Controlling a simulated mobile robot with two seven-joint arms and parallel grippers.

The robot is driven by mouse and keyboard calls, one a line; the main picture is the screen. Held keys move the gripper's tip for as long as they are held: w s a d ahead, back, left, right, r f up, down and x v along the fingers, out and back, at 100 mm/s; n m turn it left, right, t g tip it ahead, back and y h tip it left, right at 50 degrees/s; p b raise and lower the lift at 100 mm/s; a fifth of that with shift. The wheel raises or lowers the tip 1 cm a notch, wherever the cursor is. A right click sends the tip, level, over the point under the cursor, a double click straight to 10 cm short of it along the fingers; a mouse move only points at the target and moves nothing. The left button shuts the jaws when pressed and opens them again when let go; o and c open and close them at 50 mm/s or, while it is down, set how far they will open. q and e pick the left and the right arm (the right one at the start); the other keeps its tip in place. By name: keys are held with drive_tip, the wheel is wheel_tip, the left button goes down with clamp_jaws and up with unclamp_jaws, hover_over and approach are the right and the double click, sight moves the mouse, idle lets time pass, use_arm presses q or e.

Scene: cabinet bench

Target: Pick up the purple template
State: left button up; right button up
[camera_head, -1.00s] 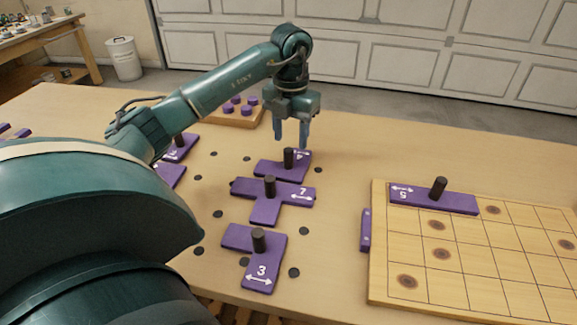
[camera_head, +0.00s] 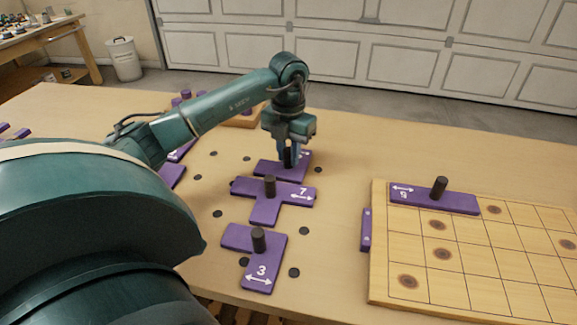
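Several purple templates with black pegs lie on the table. The purple template marked 4 (camera_head: 272,168) lies at the back of the middle group. My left gripper (camera_head: 289,162) points down over it, with its fingers at the template's black peg. The fingers hide most of that peg and part of the number. I cannot tell whether they grip the peg. In front lie the template marked 7 (camera_head: 265,211) and the template marked 3 (camera_head: 265,262). The template marked 5 (camera_head: 455,202) lies on the wooden grid board (camera_head: 470,290). My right gripper is not in view.
A wooden tray (camera_head: 260,115) with purple pieces stands behind my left arm. A purple piece (camera_head: 366,230) stands at the board's left edge. Black dots, including one (camera_head: 294,272), mark the table. The table behind the board is clear.

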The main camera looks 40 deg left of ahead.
use_arm(q)
clamp_jaws()
drive_tip(key=shift+r, duration=0.1)
